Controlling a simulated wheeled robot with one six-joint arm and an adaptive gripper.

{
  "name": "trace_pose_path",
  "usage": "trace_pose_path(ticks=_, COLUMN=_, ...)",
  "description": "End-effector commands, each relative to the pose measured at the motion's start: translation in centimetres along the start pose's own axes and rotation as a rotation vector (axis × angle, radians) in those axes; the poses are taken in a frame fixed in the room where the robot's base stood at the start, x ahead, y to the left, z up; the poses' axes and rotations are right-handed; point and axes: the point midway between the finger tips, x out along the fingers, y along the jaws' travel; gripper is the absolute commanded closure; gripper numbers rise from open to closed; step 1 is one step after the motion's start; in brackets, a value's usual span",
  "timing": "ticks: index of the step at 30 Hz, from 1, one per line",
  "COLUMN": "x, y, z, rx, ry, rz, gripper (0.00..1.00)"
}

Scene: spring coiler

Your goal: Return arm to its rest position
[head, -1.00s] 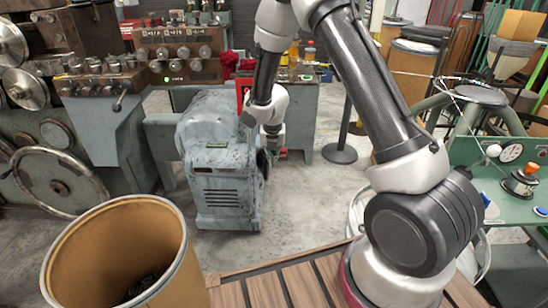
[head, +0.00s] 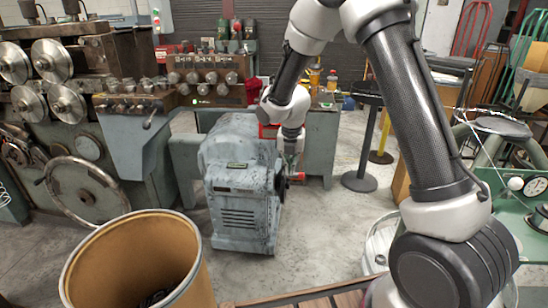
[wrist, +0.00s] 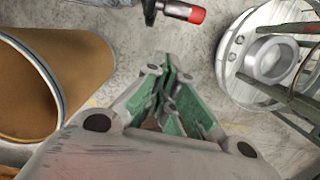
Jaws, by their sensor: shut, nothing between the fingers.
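My gripper (wrist: 168,62) is shut with its green-padded fingers together and nothing between them. In the head view my gripper (head: 289,162) hangs pointing down, just in front of the right side of the grey-blue machine housing (head: 238,190). My arm is bent, rising from its base at the lower right and folding down at the wrist. A crank with a red handle (head: 297,177) shows right by the gripper. The red handle (wrist: 190,12) also shows beyond the fingertips in the wrist view; I cannot tell whether they touch.
A tan open drum (head: 135,255) stands at the front left, also in the wrist view (wrist: 80,75). A round metal reel (wrist: 270,60) is at right. A green table (head: 525,215) with a gauge is at the right. The big coiler (head: 75,130) fills the left. Bare floor (head: 330,230) lies between.

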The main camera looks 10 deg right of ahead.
Motion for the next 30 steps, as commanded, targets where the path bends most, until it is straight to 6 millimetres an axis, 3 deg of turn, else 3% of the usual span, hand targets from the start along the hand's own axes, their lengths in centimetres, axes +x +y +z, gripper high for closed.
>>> trace_pose_path(ticks=4, x=0.0, y=-0.8, z=-0.8, rx=0.289, ry=0.026, rz=-0.036, gripper=1.00)
trace_pose_path(ticks=8, x=0.2, y=-3.7, z=-4.3, rx=0.733, ry=0.078, rz=-0.150, gripper=1.00)
trace_pose_path(ticks=11, x=-2.6, y=-6.3, z=-6.6, rx=1.111, ry=0.074, rz=-0.219, gripper=1.00)
trace_pose_path(ticks=15, x=-9.0, y=-10.9, z=-9.6, rx=1.673, ry=0.038, rz=-0.268, gripper=1.00)
trace_pose_path(ticks=21, x=-16.9, y=-17.0, z=-14.1, rx=2.286, ry=0.014, rz=-0.245, gripper=1.00)
trace_pose_path(ticks=25, x=-20.7, y=-20.3, z=-17.1, rx=2.549, ry=0.035, rz=-0.173, gripper=1.00)
trace_pose_path(ticks=30, x=-24.2, y=-23.5, z=-20.2, rx=2.696, ry=0.092, rz=0.000, gripper=1.00)
